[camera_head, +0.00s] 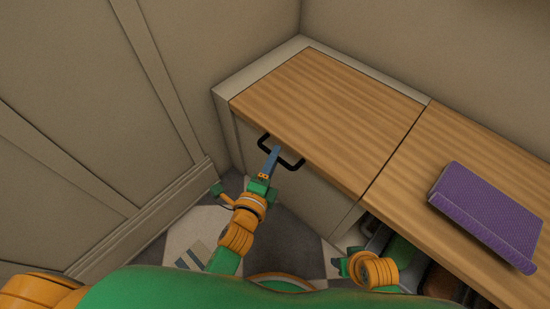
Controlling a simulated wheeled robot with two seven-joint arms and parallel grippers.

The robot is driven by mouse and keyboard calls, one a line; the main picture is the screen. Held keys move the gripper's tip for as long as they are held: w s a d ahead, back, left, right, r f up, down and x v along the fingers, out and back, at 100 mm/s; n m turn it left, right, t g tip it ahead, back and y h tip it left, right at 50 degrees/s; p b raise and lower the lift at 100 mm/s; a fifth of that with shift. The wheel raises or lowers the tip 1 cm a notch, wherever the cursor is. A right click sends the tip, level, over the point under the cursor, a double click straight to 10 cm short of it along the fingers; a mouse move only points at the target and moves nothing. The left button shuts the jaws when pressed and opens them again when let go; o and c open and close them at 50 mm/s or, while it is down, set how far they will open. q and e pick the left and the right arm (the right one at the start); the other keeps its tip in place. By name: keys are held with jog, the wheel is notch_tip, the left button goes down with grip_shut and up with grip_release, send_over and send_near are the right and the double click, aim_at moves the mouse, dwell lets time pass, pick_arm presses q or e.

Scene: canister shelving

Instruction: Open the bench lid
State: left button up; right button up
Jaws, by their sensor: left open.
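The bench lid (325,113) is a striped wooden panel lying flat and shut in the left part of the bench top. A black bar handle (294,164) sticks out at its front edge. My left gripper (272,155) has blue fingers and is open at the handle, near its middle. The fingers overlap the handle in the picture; I cannot tell whether they touch it. An orange part of my right arm (378,272) shows at the bottom, but I cannot make out its gripper's fingers.
A purple padded item (487,218) lies on the right wooden section (445,155) of the bench. An open compartment with dark items is below that section. Panelled walls (75,110) close in the left and back. Some tiled floor (290,228) shows in front of the bench.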

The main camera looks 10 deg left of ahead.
pick_arm(q)
jog(key=shift+x, duration=1)
grip_shut()
dwell(0.7)
